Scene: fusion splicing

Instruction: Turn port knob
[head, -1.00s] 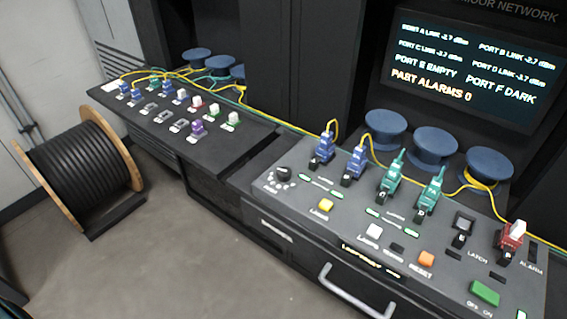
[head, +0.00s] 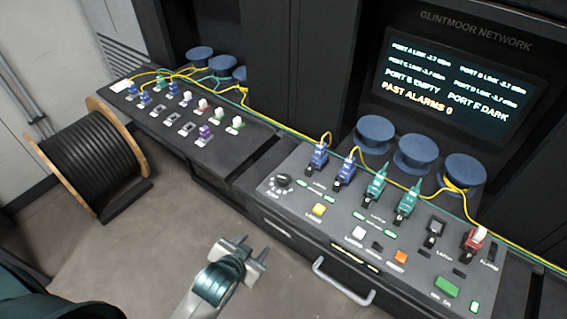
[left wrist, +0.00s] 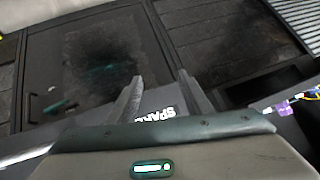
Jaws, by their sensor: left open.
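The port knob (head: 283,181) is a small round black dial at the left end of the near console, with a ring of marks around it. My left gripper (head: 249,251) is open and empty in the head view, in front of the console and apart from the knob, to its lower left. In the left wrist view the two open fingers (left wrist: 160,95) point toward dark cabinet fronts, with a grey surface lettered "SPARE" between them. The knob cannot be made out in the left wrist view. My right gripper is not in view.
The console (head: 300,225) carries blue and green plugs, a red plug (head: 473,240), and coloured buttons. A drawer handle (head: 342,284) juts from its front. A cable reel (head: 95,155) stands on the floor at left. The screen (head: 447,88) reads "PORT E EMPTY" and "PORT F DARK".

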